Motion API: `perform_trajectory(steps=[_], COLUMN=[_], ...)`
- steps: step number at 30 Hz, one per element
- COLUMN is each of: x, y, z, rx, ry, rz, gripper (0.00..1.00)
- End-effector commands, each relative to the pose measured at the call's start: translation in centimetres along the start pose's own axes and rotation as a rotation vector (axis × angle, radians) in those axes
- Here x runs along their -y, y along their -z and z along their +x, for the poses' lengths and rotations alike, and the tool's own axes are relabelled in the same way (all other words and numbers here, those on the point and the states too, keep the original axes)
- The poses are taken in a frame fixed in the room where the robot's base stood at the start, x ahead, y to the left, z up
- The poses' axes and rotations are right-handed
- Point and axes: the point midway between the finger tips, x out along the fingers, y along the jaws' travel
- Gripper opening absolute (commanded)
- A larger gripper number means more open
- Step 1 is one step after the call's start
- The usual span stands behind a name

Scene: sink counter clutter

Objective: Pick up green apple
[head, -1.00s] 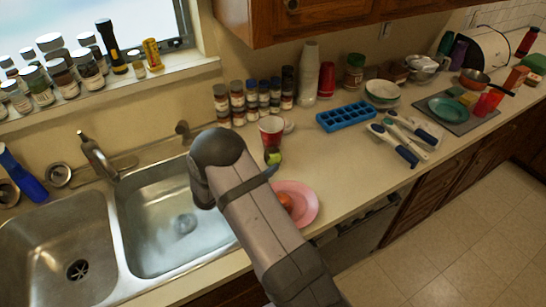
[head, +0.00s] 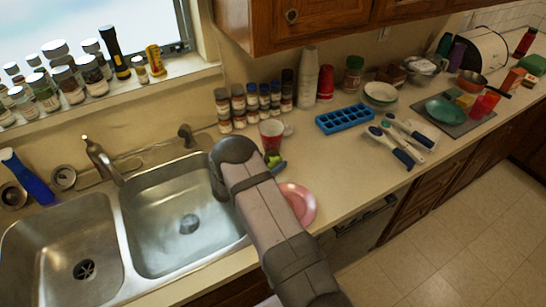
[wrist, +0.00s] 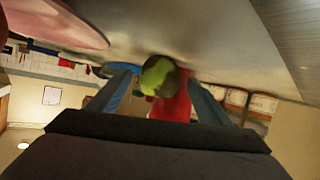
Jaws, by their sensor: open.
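The green apple (head: 270,158) is on the counter just in front of a red cup (head: 271,132), partly hidden by my gripper in the head view. In the wrist view, which is turned upside down, the green apple (wrist: 158,76) shows between the two blue fingers of my gripper (wrist: 158,82), with the red cup (wrist: 178,108) behind it. The fingers are apart, with gaps visible between them and the apple. Whether either finger touches the apple cannot be told.
A pink plate (head: 303,203) lies close by, partly behind my arm. Spice jars (head: 238,106) stand behind the cup. A blue ice tray (head: 345,119) and white-and-blue utensils (head: 392,149) lie to the right. The sink basin (head: 165,225) is at left.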

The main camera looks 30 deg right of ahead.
Motion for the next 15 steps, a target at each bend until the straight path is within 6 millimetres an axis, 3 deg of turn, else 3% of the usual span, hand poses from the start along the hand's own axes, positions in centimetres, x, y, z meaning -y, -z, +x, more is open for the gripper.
perform_trajectory(steps=[11,15], x=[0.02,0.02], y=[-0.03,-0.03], z=[0.82,0.80], rx=[-0.001,-0.001], ry=[0.001,0.001], rz=[0.000,0.000], gripper=[0.72,0.41])
